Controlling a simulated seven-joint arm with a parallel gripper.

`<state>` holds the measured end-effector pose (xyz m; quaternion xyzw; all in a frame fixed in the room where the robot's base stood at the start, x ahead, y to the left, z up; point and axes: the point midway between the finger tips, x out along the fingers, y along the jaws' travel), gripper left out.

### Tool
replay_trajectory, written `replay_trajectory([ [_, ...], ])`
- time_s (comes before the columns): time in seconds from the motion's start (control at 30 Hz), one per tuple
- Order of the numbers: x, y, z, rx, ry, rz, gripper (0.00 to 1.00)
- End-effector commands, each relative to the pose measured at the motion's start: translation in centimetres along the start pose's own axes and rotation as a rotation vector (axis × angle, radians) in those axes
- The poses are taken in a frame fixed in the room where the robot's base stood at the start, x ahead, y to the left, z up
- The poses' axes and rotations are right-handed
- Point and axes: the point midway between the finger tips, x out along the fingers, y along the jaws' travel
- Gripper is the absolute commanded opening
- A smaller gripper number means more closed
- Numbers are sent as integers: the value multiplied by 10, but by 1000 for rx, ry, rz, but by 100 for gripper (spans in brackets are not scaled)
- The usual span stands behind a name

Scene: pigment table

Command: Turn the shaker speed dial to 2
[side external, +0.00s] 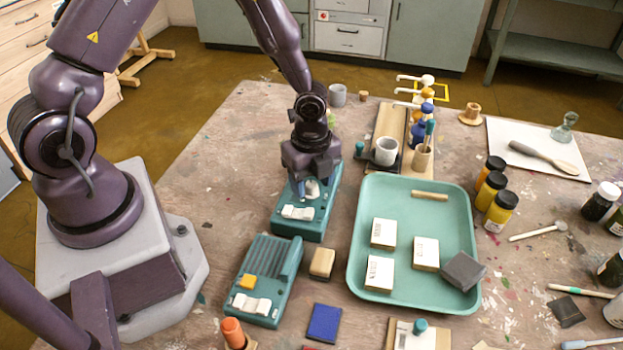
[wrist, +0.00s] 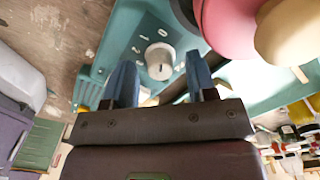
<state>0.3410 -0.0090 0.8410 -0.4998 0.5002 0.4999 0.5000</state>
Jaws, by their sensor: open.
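The teal device (side external: 318,226) under my gripper carries a round white dial (side external: 312,188) and a pair of white rocker switches (side external: 298,212). In the wrist view the dial (wrist: 160,61) sits on the teal panel (wrist: 128,32), with small pale marks around it too blurred to read. My gripper (side external: 304,188) points down over the device. In the wrist view its two blue fingertips (wrist: 159,70) are apart, one on each side of the dial, with gaps visible. I cannot tell whether they reach down to the dial's height, nor which mark it points to.
A second teal device (side external: 262,290) with a yellow button stands in front. A tan block (side external: 322,263) and a teal tray (side external: 355,292) with white blocks lie to the right. A grey cup (side external: 386,151) stands behind. A pink round thing (wrist: 230,22) looms close in the wrist view.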

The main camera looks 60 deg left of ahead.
Motion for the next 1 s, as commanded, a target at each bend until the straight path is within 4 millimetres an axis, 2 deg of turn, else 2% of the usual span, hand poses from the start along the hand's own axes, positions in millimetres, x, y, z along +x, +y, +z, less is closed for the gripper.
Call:
replay_trajectory([
  [0.27, 2, 0, 0, -1, 0, -1, 52],
  [0.5, 1, 0, 0, -1, 0, -1, 2],
  [0.77, 1, 0, 0, -20, -1, -1, 3],
  [1.0, 1, 0, 0, -125, -1, -2, 3],
])
